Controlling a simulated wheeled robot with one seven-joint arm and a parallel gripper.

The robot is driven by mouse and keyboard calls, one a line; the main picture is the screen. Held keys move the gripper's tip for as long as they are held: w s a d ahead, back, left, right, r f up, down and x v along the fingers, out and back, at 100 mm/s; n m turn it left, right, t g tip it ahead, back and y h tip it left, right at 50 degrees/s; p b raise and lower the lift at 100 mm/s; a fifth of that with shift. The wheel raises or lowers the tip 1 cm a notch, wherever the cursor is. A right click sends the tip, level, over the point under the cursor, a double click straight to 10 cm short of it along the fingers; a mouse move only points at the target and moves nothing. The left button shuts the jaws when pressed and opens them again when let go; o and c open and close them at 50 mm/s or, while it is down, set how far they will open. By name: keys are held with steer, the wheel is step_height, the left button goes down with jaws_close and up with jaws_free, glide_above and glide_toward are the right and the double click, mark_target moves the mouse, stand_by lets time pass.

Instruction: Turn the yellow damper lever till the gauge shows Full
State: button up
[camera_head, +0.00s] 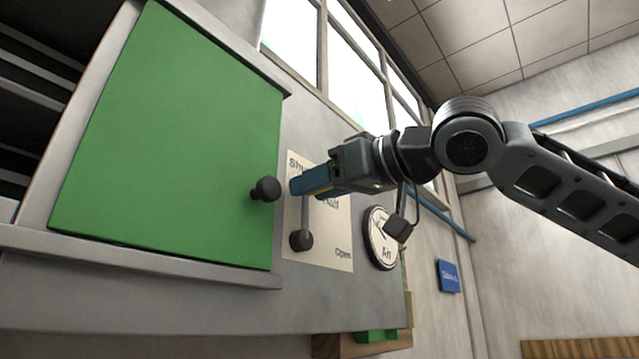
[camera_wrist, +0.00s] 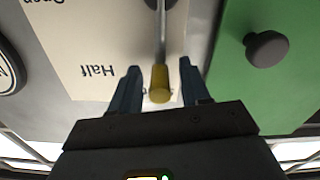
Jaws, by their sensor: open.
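The damper lever is a thin grey rod (camera_head: 305,214) on a dark round pivot (camera_head: 301,241). It stands about upright in the head view, over a cream card (camera_head: 333,235) marked Shut, Half and Open. Its yellow tip (camera_wrist: 160,84) points to the Shut end and sits between the two blue fingers of my gripper (camera_head: 296,187). The fingers are open, with a gap on each side of the tip. The round gauge (camera_head: 382,239) is right of the card; its pointer reading is too small to tell. A part of it shows in the wrist view (camera_wrist: 8,75).
A green door (camera_head: 175,140) with a dark knob (camera_head: 266,189) is just left of the card, close to my gripper. The knob also shows in the wrist view (camera_wrist: 267,49). A small blue sign (camera_head: 448,276) is on the wall at the right.

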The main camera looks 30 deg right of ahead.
steer(key=shift+c, duration=0.4)
jaws_close()
